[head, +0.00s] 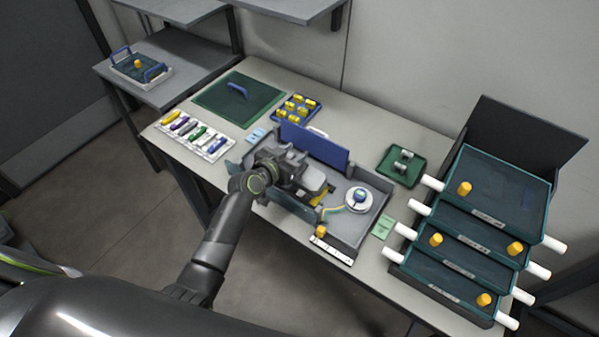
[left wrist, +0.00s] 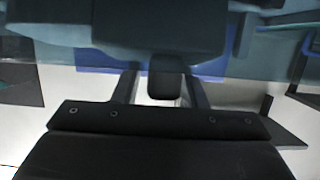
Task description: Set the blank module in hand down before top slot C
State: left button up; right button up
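My left gripper (head: 297,174) reaches over the grey open-topped tray (head: 362,235) in the middle of the table. In the left wrist view, its two dark fingers (left wrist: 162,90) run up to a large dark grey body (left wrist: 160,25) close to the camera, with a small dark block between them. I cannot tell whether this body is the blank module or whether the fingers close on it. In the head view a pale grey block (head: 313,179) shows at the gripper, with yellow below it. No slot marked C can be made out. My right gripper is not in view.
A blue panel (head: 315,146) stands upright behind the tray. A white round spool (head: 358,199) sits inside it. Coloured modules (head: 195,134) lie in a row at left, near a green mat (head: 238,101). Stacked dark trays (head: 480,222) with white handles fill the right end.

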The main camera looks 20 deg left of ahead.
pick_arm(q)
grip_shut()
jog(key=shift+r, duration=0.1)
